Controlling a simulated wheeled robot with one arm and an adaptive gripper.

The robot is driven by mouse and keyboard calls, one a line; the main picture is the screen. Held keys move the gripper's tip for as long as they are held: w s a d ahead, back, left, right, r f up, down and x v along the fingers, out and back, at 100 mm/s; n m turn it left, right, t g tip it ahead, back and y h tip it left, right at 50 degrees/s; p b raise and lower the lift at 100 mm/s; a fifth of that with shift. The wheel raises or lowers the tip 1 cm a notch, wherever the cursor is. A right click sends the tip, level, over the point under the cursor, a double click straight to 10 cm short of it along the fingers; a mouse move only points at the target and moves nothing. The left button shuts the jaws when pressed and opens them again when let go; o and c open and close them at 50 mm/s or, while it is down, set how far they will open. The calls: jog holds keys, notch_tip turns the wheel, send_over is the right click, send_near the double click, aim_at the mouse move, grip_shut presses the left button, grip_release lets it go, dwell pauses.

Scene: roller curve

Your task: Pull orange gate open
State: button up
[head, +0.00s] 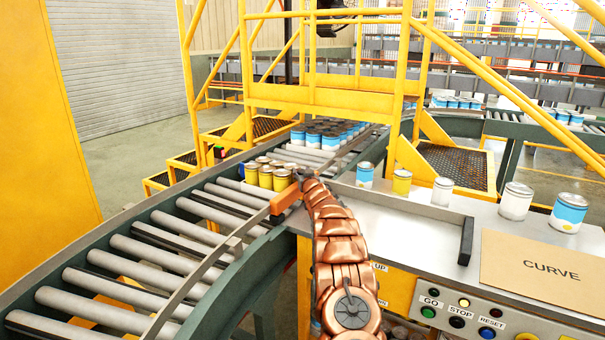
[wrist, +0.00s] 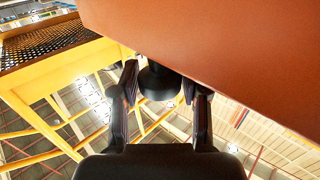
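The orange gate (head: 284,199) is a short bar across the roller conveyor, at the near end of a group of yellow cans (head: 267,176). In the wrist view its broad orange face (wrist: 225,50) fills the top right. A black knob (wrist: 158,82) shows below the gate's edge. My gripper (wrist: 160,88) has its two dark fingers apart, one on each side of the knob. I see no clear squeeze on it. In the head view my copper-coloured arm reaches to the gate's right end and hides most of the gripper.
A steel counter (head: 405,222) with several cans and a raised dark edge lies right of my arm. A button panel (head: 470,312) and a CURVE sign (head: 545,266) are at its front. Yellow stairs and railings stand behind. The near rollers (head: 140,250) are empty.

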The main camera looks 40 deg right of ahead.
grip_shut()
